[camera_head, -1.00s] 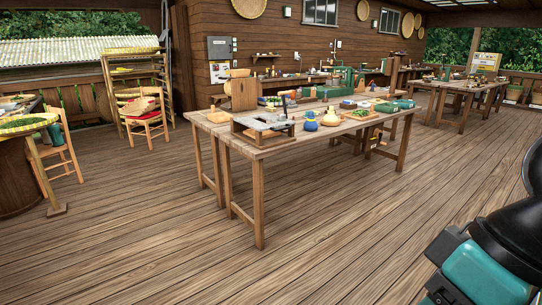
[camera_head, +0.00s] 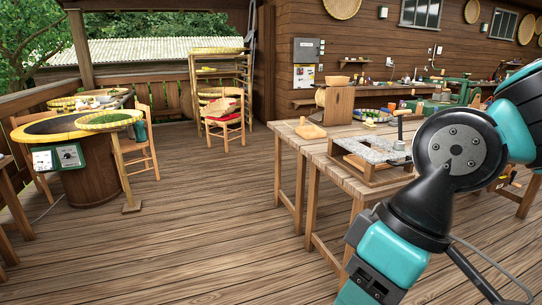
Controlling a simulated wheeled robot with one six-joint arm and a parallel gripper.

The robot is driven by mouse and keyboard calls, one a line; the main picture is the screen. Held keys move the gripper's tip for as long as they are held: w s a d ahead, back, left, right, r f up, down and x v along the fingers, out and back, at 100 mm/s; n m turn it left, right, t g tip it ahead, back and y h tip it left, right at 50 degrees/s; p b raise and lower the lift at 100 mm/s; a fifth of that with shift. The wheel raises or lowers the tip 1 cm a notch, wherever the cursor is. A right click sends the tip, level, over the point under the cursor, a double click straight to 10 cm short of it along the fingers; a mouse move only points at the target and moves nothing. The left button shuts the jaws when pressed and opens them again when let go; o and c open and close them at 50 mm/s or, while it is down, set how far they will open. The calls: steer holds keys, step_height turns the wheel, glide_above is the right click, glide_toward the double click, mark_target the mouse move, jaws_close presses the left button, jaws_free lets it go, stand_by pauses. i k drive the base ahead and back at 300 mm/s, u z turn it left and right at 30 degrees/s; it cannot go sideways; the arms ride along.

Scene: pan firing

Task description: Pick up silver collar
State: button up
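I cannot make out a silver collar in the head view. A wooden workbench (camera_head: 337,179) stands right of the middle. On it are a grey metal plate on a wooden frame (camera_head: 375,150), a wooden block with a round roller (camera_head: 336,103) and small items too small to tell apart. My teal and black arm covers the right part of the bench and whatever lies there. My gripper is outside the picture.
A round drum table with a yellow rim (camera_head: 62,137) stands at the left, with a wooden chair (camera_head: 143,150) beside it. A shelf rack (camera_head: 222,66) and another chair with a red seat (camera_head: 222,118) stand at the back. The plank floor (camera_head: 220,220) between is clear.

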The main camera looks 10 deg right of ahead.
mark_target(399, 145)
steer(key=z, duration=0.2)
steer(key=i, duration=2)
steer(key=z, duration=0.95)
steer(key=i, duration=0.85)
steer(key=z, duration=0.4)
